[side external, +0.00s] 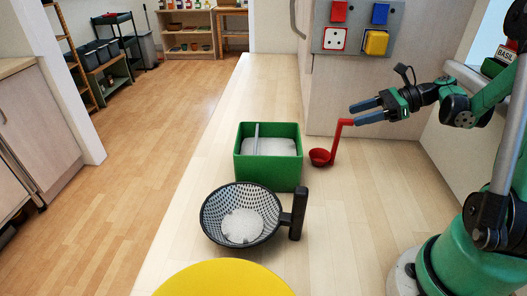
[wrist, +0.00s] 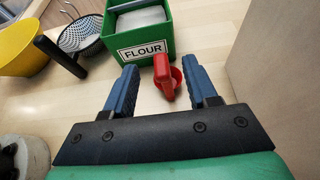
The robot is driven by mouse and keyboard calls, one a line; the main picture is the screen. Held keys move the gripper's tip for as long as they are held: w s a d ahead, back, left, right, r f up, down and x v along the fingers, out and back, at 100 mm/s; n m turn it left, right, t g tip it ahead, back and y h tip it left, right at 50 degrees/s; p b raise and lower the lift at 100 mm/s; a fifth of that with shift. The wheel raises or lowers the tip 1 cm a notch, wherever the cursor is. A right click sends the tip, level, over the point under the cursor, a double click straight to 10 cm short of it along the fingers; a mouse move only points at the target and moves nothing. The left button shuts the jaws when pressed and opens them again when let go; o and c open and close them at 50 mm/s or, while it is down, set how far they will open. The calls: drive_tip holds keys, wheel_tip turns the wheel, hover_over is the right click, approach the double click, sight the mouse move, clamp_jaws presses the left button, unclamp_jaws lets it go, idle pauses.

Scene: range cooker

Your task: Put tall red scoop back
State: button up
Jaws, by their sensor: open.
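The tall red scoop (side external: 333,140) stands on the counter with its round bowl down and its bent handle top up, right of the green flour box. In the wrist view, the scoop's handle top (wrist: 161,67) shows between and slightly beyond my two blue fingers. My gripper (side external: 357,112) is open and holds nothing. It is level with the handle top and very close to it; I cannot tell whether they touch. The green box (side external: 267,172), labelled FLOUR (wrist: 142,50), holds white flour and a pale upright divider or tool.
A black-and-white sieve (side external: 215,228) with white powder and a black handle stands in front of the box. A yellow round bowl (side external: 222,280) is nearer. A cabinet (side external: 365,95) with a switch panel (side external: 352,42) stands behind the scoop. Counter right of the sieve is clear.

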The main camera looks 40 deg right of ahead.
drive_tip(key=shift+s+d+r, duration=0.2)
drive_tip(key=shift+s+d, duration=0.1)
drive_tip(key=shift+a+r+n, duration=0.15)
drive_tip(key=shift+a+n, duration=0.05)
drive_tip(key=shift+n, duration=0.1)
drive_tip(key=s+a+r+n+g+h, duration=0.1)
drive_tip(key=a+n+g+h, duration=0.1)
drive_tip(key=a+n+h, duration=0.7)
drive_tip(key=a+n, duration=0.8)
drive_tip(key=n, duration=0.9)
drive_tip(key=shift+r, duration=0.2)
drive_tip(key=shift+s, duration=0.1)
